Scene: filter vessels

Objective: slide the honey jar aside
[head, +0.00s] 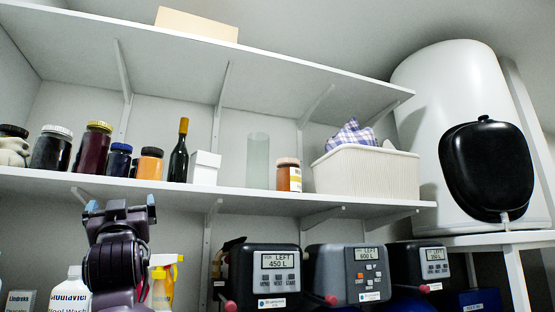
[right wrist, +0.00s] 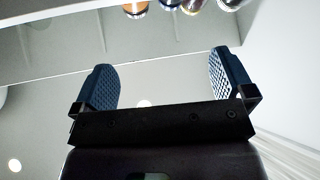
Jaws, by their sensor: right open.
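Two amber-orange jars stand on the lower wall shelf in the head view, and I cannot read which is the honey jar. One jar with a black lid (head: 151,163) stands between a small blue jar and a dark bottle. The other, with a pinkish lid and a pale label (head: 289,178), stands further right beside the white basket. My right gripper (head: 120,205) is open and empty, fingers upward, in front of and below the shelf's left part. Its spread fingers also show in the right wrist view (right wrist: 164,68), with an orange jar (right wrist: 135,9) at the top edge. My left gripper is out of view.
The dark bottle (head: 178,155), white box (head: 204,168), clear glass cylinder (head: 257,160) and white basket (head: 365,172) share the lower shelf (head: 235,192). Several jars crowd its left end. Below are spray bottles and dark control units (head: 262,275). A white tank stands right.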

